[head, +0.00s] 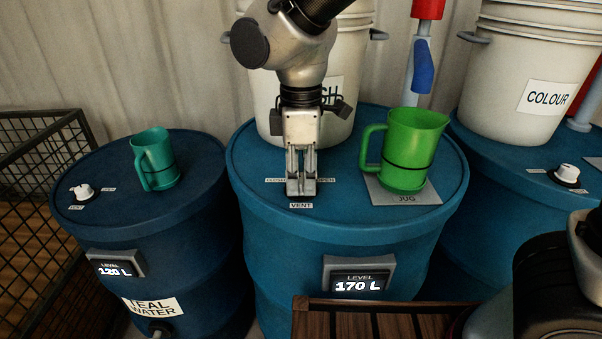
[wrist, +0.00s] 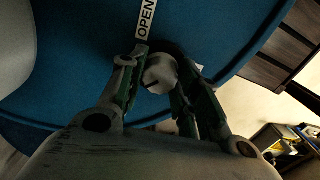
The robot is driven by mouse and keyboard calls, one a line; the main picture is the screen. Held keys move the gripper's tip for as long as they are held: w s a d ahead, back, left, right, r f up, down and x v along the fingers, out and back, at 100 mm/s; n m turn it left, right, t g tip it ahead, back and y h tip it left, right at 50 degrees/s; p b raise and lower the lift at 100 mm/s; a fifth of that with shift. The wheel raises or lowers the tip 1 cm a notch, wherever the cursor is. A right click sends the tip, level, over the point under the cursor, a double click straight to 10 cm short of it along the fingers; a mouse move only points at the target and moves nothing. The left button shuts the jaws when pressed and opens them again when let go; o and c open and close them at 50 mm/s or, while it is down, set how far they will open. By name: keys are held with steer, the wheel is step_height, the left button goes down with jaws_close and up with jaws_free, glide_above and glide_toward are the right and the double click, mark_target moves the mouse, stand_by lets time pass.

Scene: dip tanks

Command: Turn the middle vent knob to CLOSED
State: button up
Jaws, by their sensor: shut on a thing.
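The middle vent knob (wrist: 158,74) is white on a dark round base on the lid of the middle blue drum (head: 255,160). My gripper (head: 301,188) points straight down over it, with its fingers shut on the knob; the wrist view shows the knob between the fingers (wrist: 158,66). In the head view the fingers hide the knob. The knob has a short dark mark; which label it points to I cannot tell. The OPEN label (head: 325,181) is right of the fingers, the partly covered CLOSED label (head: 273,181) left, and the VENT label (head: 301,206) in front.
A green jug (head: 408,150) stands on a grey plate right of my gripper. A white bucket (head: 338,70) stands behind it. The left drum carries a teal cup (head: 155,160) and another white knob (head: 84,191). A COLOUR bucket (head: 530,70) stands on the right drum.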

mark_target(301, 177)
steer(key=o, duration=1)
steer(key=shift+o, duration=0.2)
steer(key=shift+r, duration=0.1)
step_height(301, 177, up, 12)
